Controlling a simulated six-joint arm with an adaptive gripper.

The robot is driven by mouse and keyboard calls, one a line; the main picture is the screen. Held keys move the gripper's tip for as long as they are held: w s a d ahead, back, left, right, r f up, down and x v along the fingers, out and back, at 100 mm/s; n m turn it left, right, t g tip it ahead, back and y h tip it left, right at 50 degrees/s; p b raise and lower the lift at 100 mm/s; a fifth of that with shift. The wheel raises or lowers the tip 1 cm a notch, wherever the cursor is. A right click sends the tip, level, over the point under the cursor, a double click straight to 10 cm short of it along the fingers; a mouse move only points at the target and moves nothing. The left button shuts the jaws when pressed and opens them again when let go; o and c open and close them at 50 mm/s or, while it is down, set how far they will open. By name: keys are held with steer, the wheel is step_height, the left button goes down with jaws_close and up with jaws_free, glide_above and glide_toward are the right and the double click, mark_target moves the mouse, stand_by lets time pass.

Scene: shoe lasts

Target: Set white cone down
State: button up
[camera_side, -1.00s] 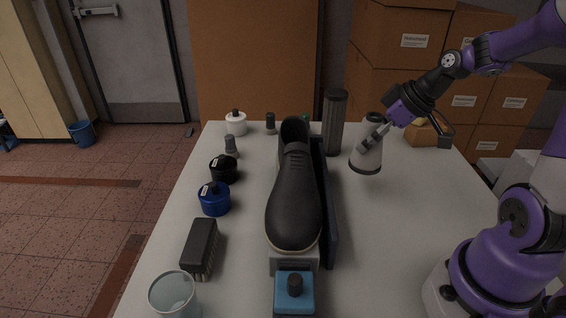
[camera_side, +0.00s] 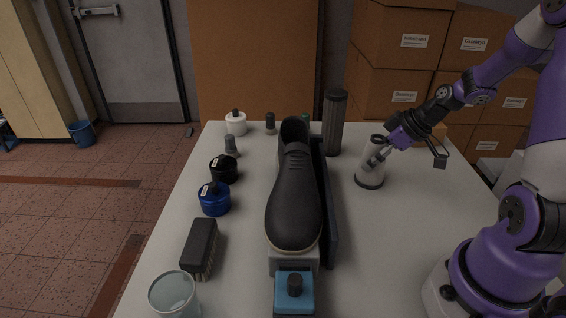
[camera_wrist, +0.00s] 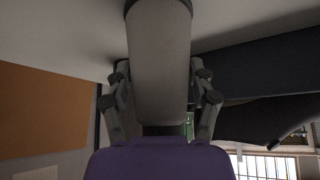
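The white cone (camera_side: 370,166) stands upright, or close to it, on the right part of the table in the side view, with a dark band at its base and a dark ring at its top. It seems to touch the tabletop. My gripper (camera_side: 382,153) reaches it from the upper right, with its fingers on either side of the cone's upper part. In the wrist view the cone (camera_wrist: 160,65) fills the middle, between the two fingers of my gripper (camera_wrist: 162,85). The fingers appear closed against its sides.
A black shoe (camera_side: 294,195) on a stand and a dark upright panel (camera_side: 325,205) are left of the cone. A tall dark cylinder (camera_side: 334,123) stands behind. Jars, a brush (camera_side: 200,247) and a glass (camera_side: 174,295) line the left side. The table (camera_side: 400,240) in front of the cone is bare.

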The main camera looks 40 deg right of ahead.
steer(key=shift+o, duration=1.1)
steer(key=shift+r, duration=0.2)
steer(key=a+v, duration=0.1)
steer(key=v, duration=0.6)
steer(key=s+a+r+m+h, duration=0.1)
steer(key=s+a+r, duration=0.1)
steer(key=a, duration=0.5)
steer(key=s+a+r+m, duration=0.2)
steer(key=a+r, duration=0.2)
steer(key=a, duration=0.4)
steer(key=shift+s+a+r+g+h, duration=0.15)
steer(key=shift+s+r+g+h, duration=0.15)
steer(key=shift+g+h, duration=0.1)
